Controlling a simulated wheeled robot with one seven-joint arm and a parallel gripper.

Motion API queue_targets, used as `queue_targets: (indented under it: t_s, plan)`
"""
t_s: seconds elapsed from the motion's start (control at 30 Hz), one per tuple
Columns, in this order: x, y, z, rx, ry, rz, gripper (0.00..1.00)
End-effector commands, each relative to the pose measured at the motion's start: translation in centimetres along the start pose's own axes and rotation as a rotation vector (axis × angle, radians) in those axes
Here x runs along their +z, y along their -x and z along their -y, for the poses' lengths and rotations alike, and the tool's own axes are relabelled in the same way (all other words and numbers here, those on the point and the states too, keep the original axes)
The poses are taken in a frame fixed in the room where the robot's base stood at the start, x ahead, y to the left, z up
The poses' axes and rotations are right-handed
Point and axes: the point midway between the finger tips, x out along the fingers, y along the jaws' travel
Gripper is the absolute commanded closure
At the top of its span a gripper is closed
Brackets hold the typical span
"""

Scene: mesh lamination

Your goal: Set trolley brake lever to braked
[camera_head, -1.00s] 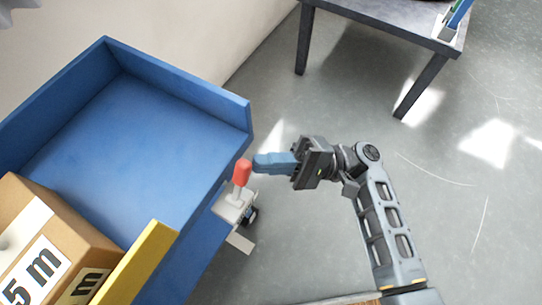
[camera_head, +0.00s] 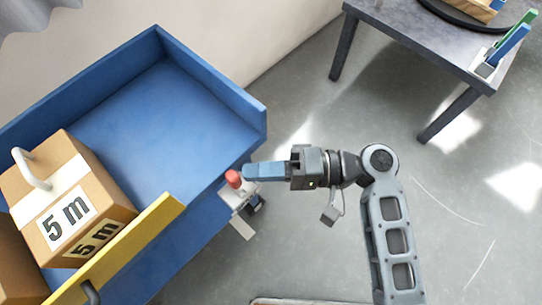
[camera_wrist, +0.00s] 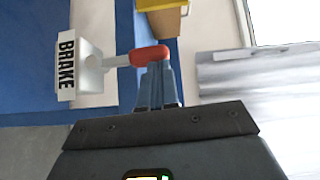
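The trolley (camera_head: 255,108) is blue and stands at the left. Its brake lever has a red knob (camera_head: 233,179) on a pale stem and rises from a white bracket at the trolley's side. In the wrist view the red knob (camera_wrist: 150,56) lies sideways on its stem, beside a white plate marked BRAKE (camera_wrist: 67,66). My gripper (camera_head: 246,171) points left, its blue fingers together with nothing seen between them. In the wrist view my gripper (camera_wrist: 156,66) has its tips at the knob; they look touching, but contact is not certain.
A carton marked 5 m (camera_head: 115,190) sits in the trolley behind a yellow rail (camera_head: 130,245). A dark table (camera_head: 420,45) stands at the upper right, with coloured items on it. The grey floor between trolley and table is clear.

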Motion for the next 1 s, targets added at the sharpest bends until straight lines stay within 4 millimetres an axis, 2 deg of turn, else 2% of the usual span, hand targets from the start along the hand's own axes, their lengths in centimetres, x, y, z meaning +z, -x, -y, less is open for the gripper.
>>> queue_targets:
  t_s: [0.03, 0.1, 0.5, 1.0]
  plan:
    - [0.3, -0.3, 0.9, 0.032, 0.033, 0.002, 1.00]
    - [0.8, -0.7, 1.0, 0.078, 0.078, 0.001, 1.00]
    - [2.6, -2.6, 1.2, 0.285, 0.285, 0.002, 1.00]
    - [3.4, -3.4, 0.9, 0.278, 0.278, 0.003, 1.00]
